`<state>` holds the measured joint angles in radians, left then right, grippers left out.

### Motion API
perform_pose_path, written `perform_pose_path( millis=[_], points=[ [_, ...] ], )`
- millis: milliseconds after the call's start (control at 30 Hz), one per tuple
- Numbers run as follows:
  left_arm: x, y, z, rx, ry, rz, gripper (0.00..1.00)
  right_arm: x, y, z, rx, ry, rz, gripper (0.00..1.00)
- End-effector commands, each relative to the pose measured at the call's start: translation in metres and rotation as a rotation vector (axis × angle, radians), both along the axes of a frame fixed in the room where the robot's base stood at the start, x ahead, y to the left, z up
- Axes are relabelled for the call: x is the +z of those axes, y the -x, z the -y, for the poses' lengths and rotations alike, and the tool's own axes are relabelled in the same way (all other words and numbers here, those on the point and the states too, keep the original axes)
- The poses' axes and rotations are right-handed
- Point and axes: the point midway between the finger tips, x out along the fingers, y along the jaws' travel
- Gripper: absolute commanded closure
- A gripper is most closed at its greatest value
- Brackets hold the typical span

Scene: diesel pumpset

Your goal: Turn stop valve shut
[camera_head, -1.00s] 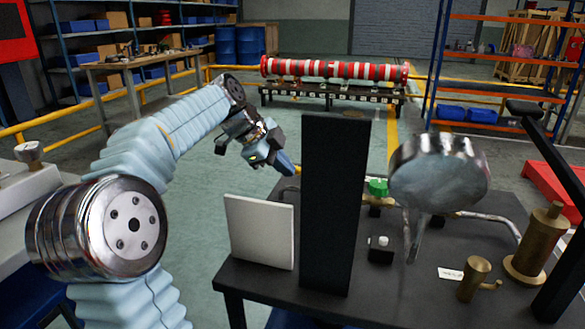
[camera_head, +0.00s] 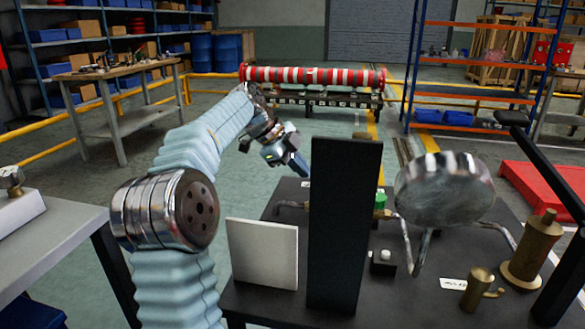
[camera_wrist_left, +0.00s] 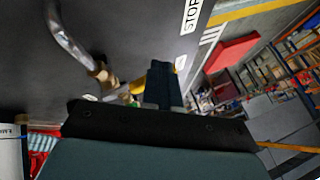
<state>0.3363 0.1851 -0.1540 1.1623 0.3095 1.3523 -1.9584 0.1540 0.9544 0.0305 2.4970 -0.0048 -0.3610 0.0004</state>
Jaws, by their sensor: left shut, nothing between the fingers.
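A valve with a green handle (camera_head: 380,200) sits on a pipe over the dark table, partly hidden behind a black upright panel (camera_head: 345,225). I cannot tell for sure that it is the stop valve. My left gripper (camera_head: 299,163) is shut and empty, beyond the panel's left side, apart from the green handle in the picture. In the left wrist view its dark blue fingers (camera_wrist_left: 160,82) are together. Green bits (camera_wrist_left: 131,98) and a brass fitting (camera_wrist_left: 101,74) on a pipe show behind them. A white label reading STOP (camera_wrist_left: 191,16) lies on the table. My right gripper is out of view.
A white panel (camera_head: 262,253) stands left of the black one. A round metal body (camera_head: 445,190) with a bent pipe rises to the right. Brass parts (camera_head: 527,250) and a small black box with a white knob (camera_head: 384,262) stand on the table.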

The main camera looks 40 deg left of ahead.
Motion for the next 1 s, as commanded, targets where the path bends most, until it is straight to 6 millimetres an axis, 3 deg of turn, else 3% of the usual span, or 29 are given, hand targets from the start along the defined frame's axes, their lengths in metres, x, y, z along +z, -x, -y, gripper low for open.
perform_pose_path(
  millis=[400, 1000],
  points=[
    [-0.001, -0.023, 0.012, 0.0, 0.0, -0.002, 1.0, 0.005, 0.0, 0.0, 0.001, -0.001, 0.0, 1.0],
    [0.0, -0.03, 0.02, -0.004, 0.003, 0.002, 1.0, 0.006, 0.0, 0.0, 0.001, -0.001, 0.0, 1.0]
  ],
)
